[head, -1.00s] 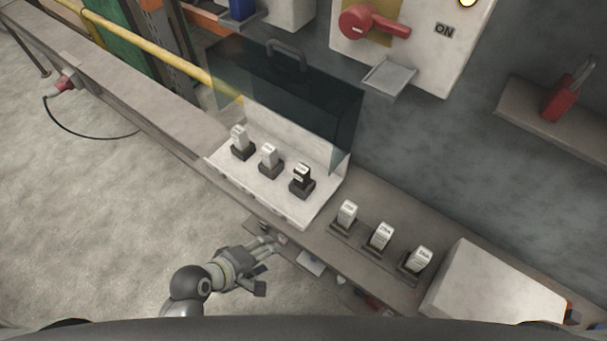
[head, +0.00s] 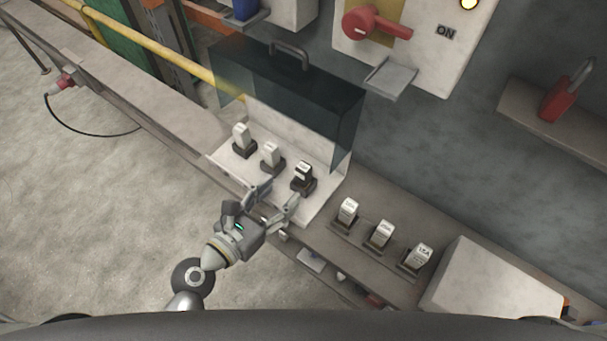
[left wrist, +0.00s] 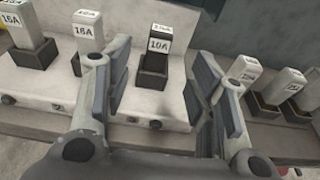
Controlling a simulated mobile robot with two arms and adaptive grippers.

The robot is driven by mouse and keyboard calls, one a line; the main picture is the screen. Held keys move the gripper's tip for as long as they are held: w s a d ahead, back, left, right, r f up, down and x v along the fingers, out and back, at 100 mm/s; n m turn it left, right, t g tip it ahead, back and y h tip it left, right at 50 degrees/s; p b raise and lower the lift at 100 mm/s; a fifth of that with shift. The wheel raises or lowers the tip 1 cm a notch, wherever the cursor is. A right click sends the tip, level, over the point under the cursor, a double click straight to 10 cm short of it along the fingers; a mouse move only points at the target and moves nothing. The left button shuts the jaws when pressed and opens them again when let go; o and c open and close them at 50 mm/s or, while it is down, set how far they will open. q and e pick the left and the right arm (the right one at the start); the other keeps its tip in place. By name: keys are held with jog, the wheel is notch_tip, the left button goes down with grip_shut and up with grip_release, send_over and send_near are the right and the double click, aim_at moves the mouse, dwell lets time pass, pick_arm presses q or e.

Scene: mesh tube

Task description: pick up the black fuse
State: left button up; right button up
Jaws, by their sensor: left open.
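The black fuse (head: 303,172) stands upright in the rightmost socket of the white fuse panel, under the raised dark transparent cover (head: 290,95). In the left wrist view the black fuse (left wrist: 156,62) has a white label reading 10A and shows between my fingers, beyond their tips. My left gripper (head: 275,199) is open and empty at the panel's front edge, just short of the black fuse and apart from it. My right gripper is in neither view.
Two white fuses (head: 241,137) (head: 270,155) stand left of the black fuse, close by. Several white fuses (head: 380,234) stand in a rack on the ledge to the right, near a pale box (head: 495,285). A red switch handle (head: 375,22) is on the wall.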

aim_at(300, 176)
pick_arm(q)
jog(key=p+x, duration=0.1)
jog(key=x, duration=0.9)
jog(key=shift+f, duration=0.2)
jog(key=shift+s+a, duration=0.1)
jog(key=c, duration=1.1)
